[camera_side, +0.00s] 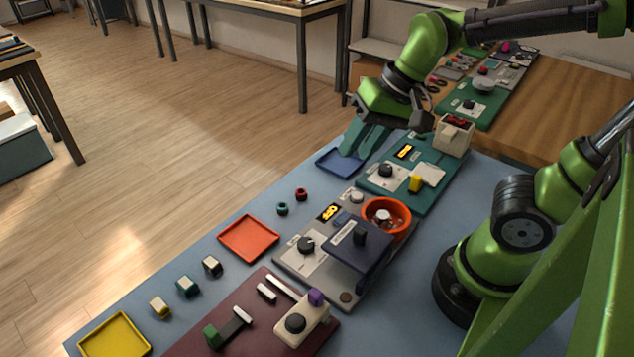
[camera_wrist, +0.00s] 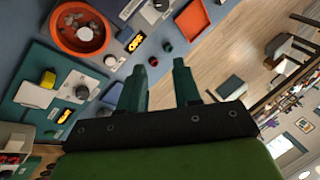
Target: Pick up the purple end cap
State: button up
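A small purple piece (camera_side: 316,297), which looks like the purple end cap, sits on a cream block with a black knob on the maroon board. I do not make it out in the wrist view. My gripper (camera_side: 356,153) is over the blue tray, at the far left edge of the blue table and well away from the purple piece. In the wrist view the two teal fingers (camera_wrist: 157,70) are apart, with nothing held between them.
A navy raised plate (camera_side: 355,260) and an orange bowl (camera_side: 405,219) stand on the grey board.

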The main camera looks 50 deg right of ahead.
aim_at(383, 214)
jog(key=w+d+f+m+g+h, duration=0.15)
jog(key=d+m+g, duration=0.25)
jog(key=m, duration=1.3)
jog(key=w+d+f+m+g, duration=0.2)
jog(key=d+m+g, duration=0.2)
jog(key=m, duration=1.3)
jog(key=x, duration=1.1)
jog(key=s+x, duration=0.1)
jog(key=x, duration=0.4)
grip_shut()
